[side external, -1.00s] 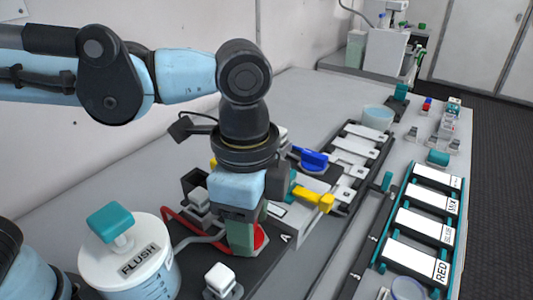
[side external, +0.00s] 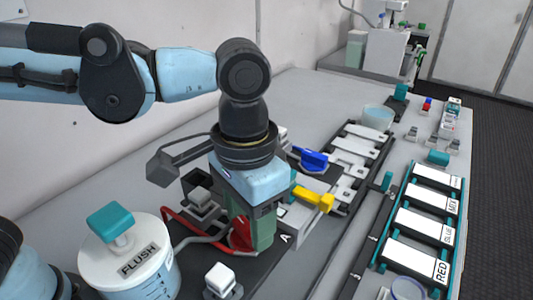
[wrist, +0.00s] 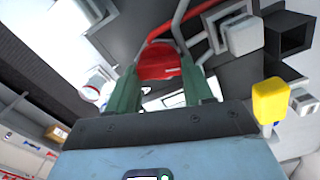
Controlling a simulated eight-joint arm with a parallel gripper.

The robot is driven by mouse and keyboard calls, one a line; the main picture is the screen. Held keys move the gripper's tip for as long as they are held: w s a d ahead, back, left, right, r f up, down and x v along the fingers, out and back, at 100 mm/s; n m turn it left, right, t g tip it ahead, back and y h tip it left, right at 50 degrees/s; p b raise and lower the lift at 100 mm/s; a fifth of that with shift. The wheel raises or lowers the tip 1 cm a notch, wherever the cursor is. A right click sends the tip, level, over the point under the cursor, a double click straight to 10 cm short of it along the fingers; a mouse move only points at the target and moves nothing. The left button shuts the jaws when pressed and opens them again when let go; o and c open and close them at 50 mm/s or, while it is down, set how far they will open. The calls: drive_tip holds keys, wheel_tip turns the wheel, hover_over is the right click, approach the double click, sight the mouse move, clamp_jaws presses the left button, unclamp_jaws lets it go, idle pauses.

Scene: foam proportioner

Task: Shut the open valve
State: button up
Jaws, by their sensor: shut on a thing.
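My gripper (side external: 252,238) has its green fingers closed around the red valve handle (side external: 240,235), low over the dark base. In the wrist view the red handle (wrist: 158,62) lies between the two fingers (wrist: 160,78). The fingers hide part of it in the side view. A yellow valve handle (side external: 316,200) sticks out just right of my gripper, and also shows in the wrist view (wrist: 270,101). A blue valve handle (side external: 313,160) sits farther back. Whether the red valve is open or shut I cannot tell.
A white tub marked FLUSH (side external: 125,262) with a teal knob stands at front left. A small white block (side external: 219,278) is in front of my gripper. A teal rack (side external: 412,255) with labelled plates, one reading RED, is at right. A red hose (side external: 182,217) runs left of the fingers.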

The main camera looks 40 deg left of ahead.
sight(249, 224)
drive_tip(key=shift+n, duration=1.7)
drive_tip(key=o, duration=0.8)
drive_tip(key=shift+c, duration=0.2)
wheel_tip(249, 224, up, 12)
